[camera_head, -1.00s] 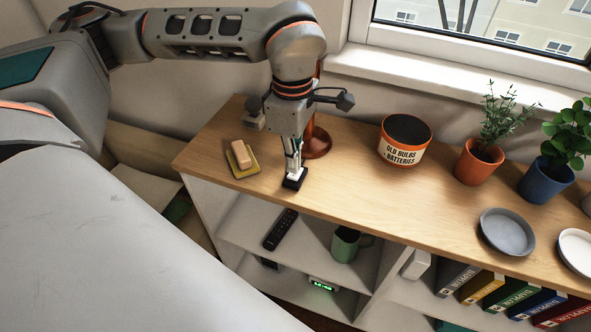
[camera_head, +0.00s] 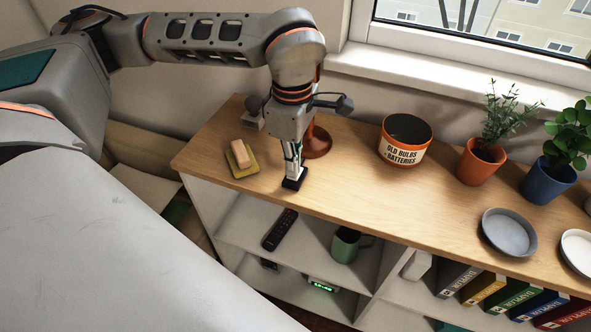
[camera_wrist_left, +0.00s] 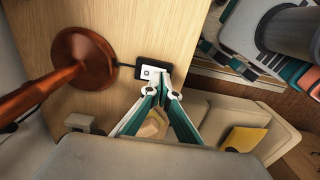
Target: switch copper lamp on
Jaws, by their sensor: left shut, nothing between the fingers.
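The copper lamp (camera_head: 318,143) stands on the wooden top, mostly hidden behind my left gripper in the head view. Its round base and stem show at the left of the left wrist view (camera_wrist_left: 82,58). A dark cord runs from the base to a small black switch box (camera_wrist_left: 143,62) with a white rocker. The switch box also shows in the head view (camera_head: 297,183). My left gripper (camera_head: 292,174) is shut and empty, pointing down, its fingertips (camera_wrist_left: 158,84) at the white rocker. They partly cover it; I cannot tell whether they press it. My right gripper is not in view.
An orange-rimmed tin (camera_head: 405,150), potted plants (camera_head: 480,160) and grey and white plates (camera_head: 508,232) stand to the right. The top between switch and tin is clear. Shelves are below.

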